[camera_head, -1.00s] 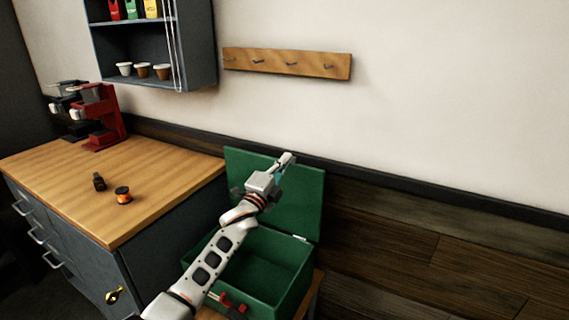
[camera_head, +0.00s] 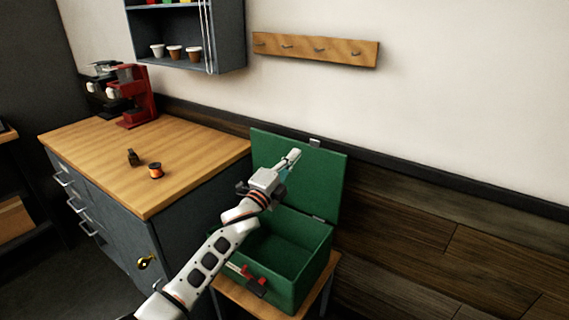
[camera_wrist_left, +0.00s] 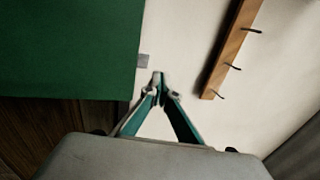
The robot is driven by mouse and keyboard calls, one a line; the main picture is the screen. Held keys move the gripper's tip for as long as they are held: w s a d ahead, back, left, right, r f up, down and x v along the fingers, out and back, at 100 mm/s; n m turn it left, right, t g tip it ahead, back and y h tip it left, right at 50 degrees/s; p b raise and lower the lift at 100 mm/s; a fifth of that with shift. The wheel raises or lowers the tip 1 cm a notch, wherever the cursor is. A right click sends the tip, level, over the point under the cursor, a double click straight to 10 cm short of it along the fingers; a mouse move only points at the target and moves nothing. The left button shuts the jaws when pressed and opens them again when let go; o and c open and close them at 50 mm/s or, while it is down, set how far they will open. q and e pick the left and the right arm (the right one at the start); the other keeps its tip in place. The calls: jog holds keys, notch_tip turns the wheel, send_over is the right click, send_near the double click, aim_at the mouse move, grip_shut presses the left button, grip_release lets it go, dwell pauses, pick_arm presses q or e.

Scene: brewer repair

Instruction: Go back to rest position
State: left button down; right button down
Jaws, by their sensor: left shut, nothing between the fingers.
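My left gripper (camera_head: 293,157) is raised in front of the open lid of the green toolbox (camera_head: 325,245). It is shut and empty. In the left wrist view its fingertips (camera_wrist_left: 160,80) meet, with the green lid (camera_wrist_left: 70,50) to their left and the wooden hook rail (camera_wrist_left: 232,45) to their right. My left arm reaches up from the bottom of the head view and hides part of the toolbox's left side. My right gripper is not in view.
The toolbox stands open on a small wooden stand (camera_head: 333,266). A wooden-topped cabinet (camera_head: 190,165) on the left holds a red coffee machine (camera_head: 137,97), a small dark object (camera_head: 133,157) and an orange-and-black spool (camera_head: 155,170). A red-handled item (camera_head: 253,274) is at the toolbox front.

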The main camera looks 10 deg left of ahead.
pick_arm(q)
jog(key=s+a+f+n+g+y, duration=0.2)
jog(key=s+f+n, duration=0.3)
jog(key=s+f, duration=0.6)
jog(key=s+a+f+n+g+y, duration=0.15)
jog(key=s+f+n, duration=0.25)
jog(key=s+f, duration=0.7)
jog(key=s+f+n+g, duration=0.1)
jog(key=s+f+n, duration=0.2)
jog(key=s, duration=0.4)
jog(key=s+a+f+n+g, duration=0.1)
jog(key=s+f+n+g, duration=0.1)
jog(key=s+f, duration=0.3)
jog(key=s+f+n+g, duration=0.2)
jog(key=s+f, duration=0.3)
jog(key=s, duration=0.5)
jog(key=shift+s+a+n+y, duration=0.2)
jog(key=shift+s+n+y, duration=0.2)
jog(key=shift+n, duration=0.4)
jog(key=shift+f, duration=0.1)
